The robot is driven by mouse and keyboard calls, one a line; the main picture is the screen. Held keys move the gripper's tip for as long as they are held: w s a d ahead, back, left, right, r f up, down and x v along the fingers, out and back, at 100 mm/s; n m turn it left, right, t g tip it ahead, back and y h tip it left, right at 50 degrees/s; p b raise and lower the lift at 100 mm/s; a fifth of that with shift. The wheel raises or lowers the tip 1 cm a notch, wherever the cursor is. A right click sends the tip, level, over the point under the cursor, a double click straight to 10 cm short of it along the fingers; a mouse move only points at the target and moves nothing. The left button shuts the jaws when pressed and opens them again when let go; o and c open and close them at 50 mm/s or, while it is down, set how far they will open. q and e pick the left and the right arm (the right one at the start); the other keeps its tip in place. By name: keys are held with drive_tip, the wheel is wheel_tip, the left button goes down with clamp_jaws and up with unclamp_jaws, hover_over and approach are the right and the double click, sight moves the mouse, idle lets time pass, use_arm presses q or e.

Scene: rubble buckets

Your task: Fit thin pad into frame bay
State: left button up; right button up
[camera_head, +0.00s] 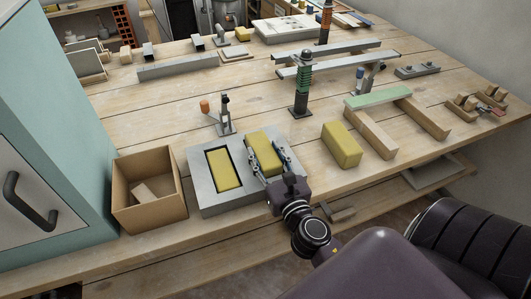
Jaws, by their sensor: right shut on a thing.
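My right gripper (268,162) is shut on a yellow block-like pad (263,143), with a finger on either side of it. The held pad is over or in the right part of the grey frame plate (205,202); I cannot tell whether it touches the plate. The frame's left bay, a dark rectangular recess, has a yellow pad (224,171) lying in it. The right bay is hidden by the held pad and gripper. Another, thicker yellow block (342,145) stands on the table to the right. My left gripper is not in view.
An open cardboard box (150,212) with a small wooden piece stands left of the frame. A toggle clamp (224,122) stands behind it, and a dark post with a green coil (302,85) behind right. A green-topped wooden bridge (378,99) is to the right.

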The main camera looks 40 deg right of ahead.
idle(0.6)
drive_tip(key=shift+f+b, duration=0.7)
drive_tip(key=shift+f, duration=0.2)
drive_tip(key=shift+r+p, duration=0.7)
drive_tip(key=shift+p, duration=0.1)
idle(1.1)
drive_tip(key=shift+f, duration=0.15)
